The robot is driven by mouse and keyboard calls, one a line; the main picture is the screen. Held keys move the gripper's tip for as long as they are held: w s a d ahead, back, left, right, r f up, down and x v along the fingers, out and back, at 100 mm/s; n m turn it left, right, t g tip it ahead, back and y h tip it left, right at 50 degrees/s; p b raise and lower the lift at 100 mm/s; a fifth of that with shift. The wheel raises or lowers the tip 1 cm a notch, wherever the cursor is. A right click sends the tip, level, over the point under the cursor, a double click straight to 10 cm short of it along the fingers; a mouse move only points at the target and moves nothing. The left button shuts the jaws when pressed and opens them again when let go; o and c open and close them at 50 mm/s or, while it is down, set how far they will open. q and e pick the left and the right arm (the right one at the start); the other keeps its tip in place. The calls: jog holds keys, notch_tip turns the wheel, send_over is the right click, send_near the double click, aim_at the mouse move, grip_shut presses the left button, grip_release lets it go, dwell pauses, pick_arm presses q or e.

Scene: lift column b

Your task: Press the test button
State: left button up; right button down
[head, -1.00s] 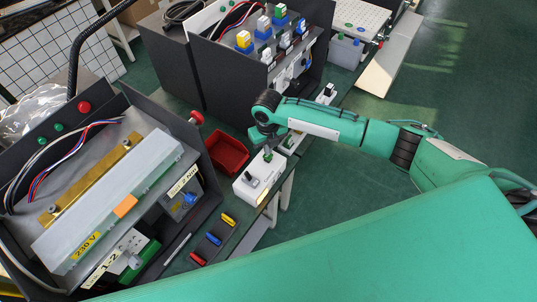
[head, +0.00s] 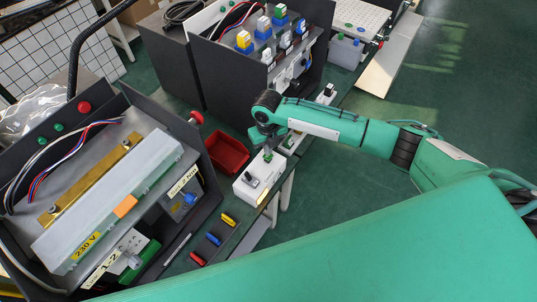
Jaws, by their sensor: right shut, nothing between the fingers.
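A small white control box (head: 254,187) stands at the edge of the bench, with a black knob (head: 249,177) on its top. A small green piece, which looks like the test button (head: 267,156), shows at the far end of the box. My right gripper (head: 264,147) points down over that end, shut and empty. Its fingertips are dark and small here, so I cannot tell whether they touch the green piece. My left gripper is not in view.
A red tray (head: 227,153) lies left of the white box. Another white box (head: 292,141) stands just behind my right gripper. A dark panel with a grey 230 V unit (head: 110,200) fills the left. Several coloured pieces (head: 213,239) lie on the bench in front.

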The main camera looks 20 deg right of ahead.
jog(key=shift+f, duration=0.1)
dwell(0.5)
jog(key=shift+f+b, duration=0.6)
jog(key=shift+f, duration=0.5)
jog(key=shift+p, duration=0.3)
jog(key=shift+r+p, duration=0.9)
jog(key=shift+r, duration=0.35)
notch_tip(320, 180, up, 5)
jog(key=p, duration=0.4)
